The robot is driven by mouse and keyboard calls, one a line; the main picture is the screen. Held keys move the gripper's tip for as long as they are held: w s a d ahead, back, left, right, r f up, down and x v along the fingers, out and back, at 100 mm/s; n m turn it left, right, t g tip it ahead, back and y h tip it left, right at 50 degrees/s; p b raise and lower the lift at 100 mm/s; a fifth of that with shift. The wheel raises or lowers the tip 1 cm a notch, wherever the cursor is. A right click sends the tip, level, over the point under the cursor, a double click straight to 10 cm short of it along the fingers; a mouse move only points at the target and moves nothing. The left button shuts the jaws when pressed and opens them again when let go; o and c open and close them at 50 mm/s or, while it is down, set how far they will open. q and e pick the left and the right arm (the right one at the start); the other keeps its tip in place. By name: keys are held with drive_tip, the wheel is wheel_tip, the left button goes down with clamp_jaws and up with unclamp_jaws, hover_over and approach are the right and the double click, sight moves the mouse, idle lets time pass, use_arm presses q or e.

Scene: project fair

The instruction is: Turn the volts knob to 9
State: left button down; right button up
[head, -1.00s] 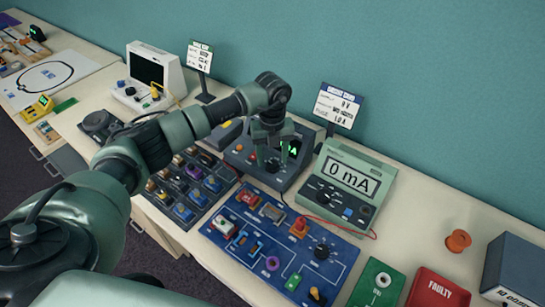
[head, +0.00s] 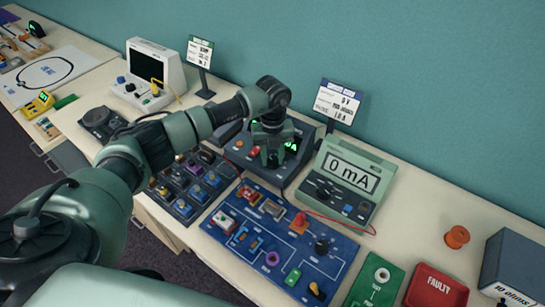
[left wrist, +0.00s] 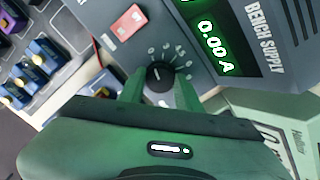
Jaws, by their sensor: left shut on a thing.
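The grey bench supply (head: 292,170) stands at the back of the table, and its panel also shows in the left wrist view (left wrist: 275,15). Its black round knob (left wrist: 160,76) sits in a ring of white numbers, and I cannot read where its pointer stands. My left gripper (head: 271,160) is over the panel in the head view and hides the knob there. In the left wrist view my left gripper (left wrist: 160,88) has a finger on each side of the knob and is shut on it. The lit green display (left wrist: 213,42) reads 0.00 A. My right gripper is out of view.
A green meter (head: 347,183) reading 0 mA stands close to the right of the supply. A blue circuit board (head: 225,247) lies in front, and a dark tray of parts (head: 172,203) lies left of it. A sign (head: 338,104) stands behind.

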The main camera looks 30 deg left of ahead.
use_arm(q)
drive_tip(key=shift+f+m+b, duration=0.15)
drive_tip(key=shift+m+b, duration=1.05)
drive_tip(key=m+b, duration=0.2)
drive_tip(key=shift+m, duration=0.3)
drive_tip(key=m+b, duration=0.5)
drive_tip(key=m, duration=0.1)
drive_tip(key=m+b, duration=0.4)
drive_tip(key=m, duration=0.2)
drive_tip(key=shift+m, duration=0.4)
drive_tip(key=m, duration=0.2)
drive_tip(key=m+b, duration=0.1)
drive_tip(key=shift+r+m, duration=0.2)
drive_tip(key=shift+m, duration=0.2)
drive_tip(key=shift+m+b, duration=0.5)
drive_tip(key=shift+m, duration=0.3)
drive_tip(key=shift+r, duration=0.1)
drive_tip(key=c, duration=1)
unclamp_jaws()
